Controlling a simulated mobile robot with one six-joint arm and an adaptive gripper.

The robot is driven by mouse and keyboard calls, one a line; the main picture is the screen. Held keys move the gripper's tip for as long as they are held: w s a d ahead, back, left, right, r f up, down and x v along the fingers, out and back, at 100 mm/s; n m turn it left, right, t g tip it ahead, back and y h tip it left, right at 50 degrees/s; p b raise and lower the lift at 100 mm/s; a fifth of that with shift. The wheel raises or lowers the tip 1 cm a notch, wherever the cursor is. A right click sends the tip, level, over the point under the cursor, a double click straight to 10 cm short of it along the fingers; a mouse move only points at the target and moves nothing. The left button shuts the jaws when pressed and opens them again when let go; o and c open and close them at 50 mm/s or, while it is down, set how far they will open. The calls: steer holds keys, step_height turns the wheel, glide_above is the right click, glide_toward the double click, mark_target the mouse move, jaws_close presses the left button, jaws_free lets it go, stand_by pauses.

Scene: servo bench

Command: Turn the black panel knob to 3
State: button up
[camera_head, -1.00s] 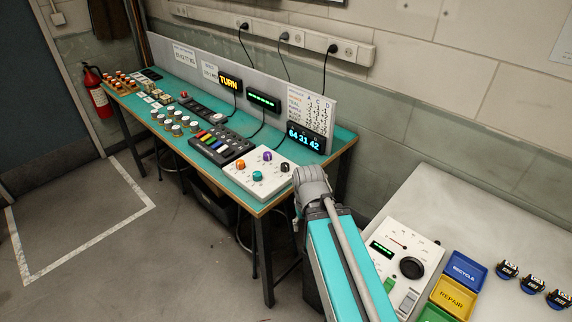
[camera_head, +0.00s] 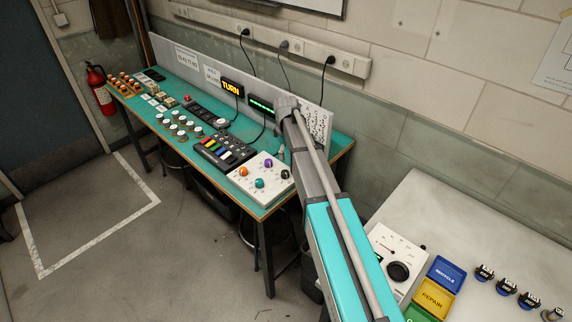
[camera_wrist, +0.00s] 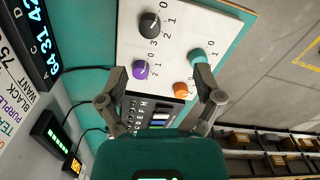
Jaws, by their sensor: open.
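The black knob (camera_head: 285,174) sits at the right corner of the white panel (camera_head: 246,185), next to purple (camera_head: 269,163), teal (camera_head: 259,183) and orange (camera_head: 243,172) knobs. In the wrist view the black knob (camera_wrist: 153,25) is near the top, with printed numbers around it; I cannot surely read its pointer. My gripper (camera_wrist: 160,82) is open and empty. Its fingers are apart, and the black knob lies beyond the fingertips. The purple knob (camera_wrist: 139,70) shows between the fingers, near the left one.
A keypad with coloured keys (camera_head: 224,153) adjoins the panel. A sign reading TURN (camera_head: 231,88) stands behind. The display showing 64 31 42 (camera_wrist: 46,58) is at the wrist view's left. Cables run along the bench.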

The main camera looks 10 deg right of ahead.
mark_target(285, 172)
steer(key=shift+w+r+n, duration=0.25)
steer(key=shift+w+n, duration=0.05)
steer(key=shift+w, duration=0.3)
steer(key=shift+w+r+n, duration=0.25)
steer(key=shift+w+n, duration=0.05)
steer(key=shift+w, duration=0.25)
step_height(285, 172, down, 14)
steer(key=b, duration=1.3)
steer(key=shift+r, duration=0.1)
steer(key=shift+c, duration=0.3)
steer(key=c, duration=1.1)
steer(key=shift+d, duration=0.1)
